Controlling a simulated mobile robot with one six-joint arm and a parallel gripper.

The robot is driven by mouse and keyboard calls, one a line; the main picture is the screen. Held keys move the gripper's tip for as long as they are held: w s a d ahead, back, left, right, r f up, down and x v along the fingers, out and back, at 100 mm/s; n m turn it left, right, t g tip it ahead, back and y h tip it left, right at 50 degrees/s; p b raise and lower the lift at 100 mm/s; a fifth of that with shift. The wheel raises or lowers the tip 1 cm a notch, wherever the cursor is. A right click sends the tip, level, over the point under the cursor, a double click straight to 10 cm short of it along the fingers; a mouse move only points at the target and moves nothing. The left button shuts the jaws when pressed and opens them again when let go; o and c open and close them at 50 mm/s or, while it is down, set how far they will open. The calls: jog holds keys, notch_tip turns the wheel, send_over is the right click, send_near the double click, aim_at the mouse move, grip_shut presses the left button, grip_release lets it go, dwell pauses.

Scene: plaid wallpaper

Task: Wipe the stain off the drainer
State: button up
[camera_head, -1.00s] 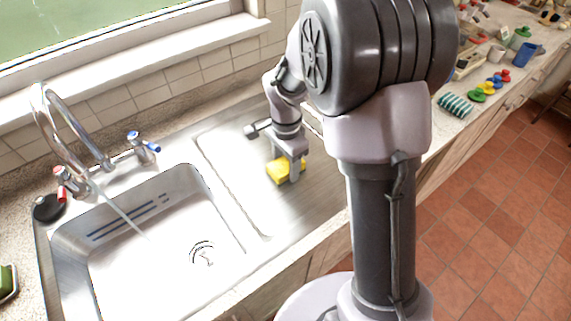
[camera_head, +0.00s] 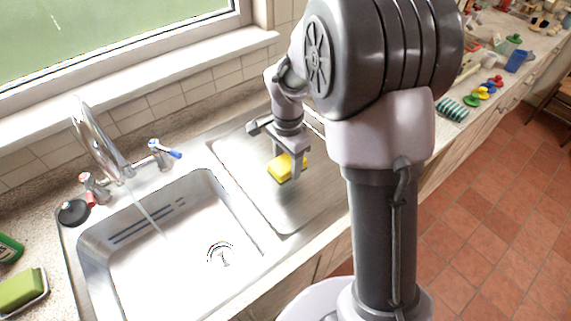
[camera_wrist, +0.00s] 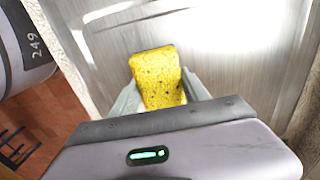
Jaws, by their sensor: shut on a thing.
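A yellow sponge (camera_head: 283,168) is held between the fingers of my gripper (camera_head: 287,170), over the metal drainer (camera_head: 262,196) to the right of the sink. In the wrist view the sponge (camera_wrist: 158,78) sits between the two fingertips, with the brushed drainer surface (camera_wrist: 225,75) beyond it. I cannot tell whether the sponge touches the drainer. No stain is clear on the visible drainer; glare, my arm and the sponge cover parts of it.
The sink basin (camera_head: 185,250) lies left of the drainer, with water running from the tap (camera_head: 100,145). A striped cloth (camera_head: 452,108) and several small objects crowd the right counter.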

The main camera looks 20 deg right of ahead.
jog(key=shift+r+p, duration=0.9)
jog(key=shift+r, duration=0.5)
